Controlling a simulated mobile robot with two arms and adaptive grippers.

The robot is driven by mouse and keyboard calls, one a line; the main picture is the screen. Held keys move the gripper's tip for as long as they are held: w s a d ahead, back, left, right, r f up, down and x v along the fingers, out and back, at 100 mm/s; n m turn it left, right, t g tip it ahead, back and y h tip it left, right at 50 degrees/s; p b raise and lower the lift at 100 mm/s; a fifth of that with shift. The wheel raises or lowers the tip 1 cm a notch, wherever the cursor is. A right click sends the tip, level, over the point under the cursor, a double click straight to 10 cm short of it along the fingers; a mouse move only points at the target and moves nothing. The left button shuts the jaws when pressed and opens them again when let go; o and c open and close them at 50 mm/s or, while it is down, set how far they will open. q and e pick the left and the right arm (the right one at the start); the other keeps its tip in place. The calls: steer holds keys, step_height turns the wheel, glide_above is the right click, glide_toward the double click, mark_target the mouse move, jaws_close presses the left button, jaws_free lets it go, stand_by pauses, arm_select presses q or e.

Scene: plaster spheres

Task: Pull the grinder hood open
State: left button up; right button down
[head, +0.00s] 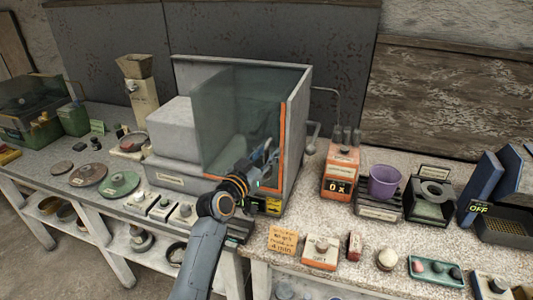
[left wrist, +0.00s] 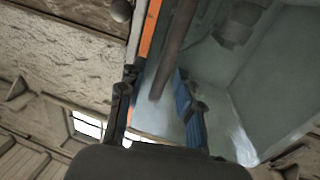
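The grinder hood (head: 225,120) is a grey cabinet with a dark, see-through glass front edged in orange, standing on the bench in the head view. The frames do not show clearly whether its front is ajar. My left gripper (head: 266,160) is at the lower right part of the glass, by the orange edge. In the left wrist view its two blue-grey fingers (left wrist: 157,95) are apart. A dark bar (left wrist: 175,50) runs down between them beside the orange edge (left wrist: 150,30). I cannot tell whether either finger touches the bar. My right gripper is not in view.
Right of the hood stand an orange display box (head: 341,170), a purple bowl (head: 384,182) on a scale and a black-framed device (head: 433,198). Small control boxes (head: 320,251) line the front. Coloured discs (head: 118,184) lie on the left bench.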

arm_select(q)
steer(key=shift+w+d, duration=0.1)
jaws_close()
stand_by(0.3)
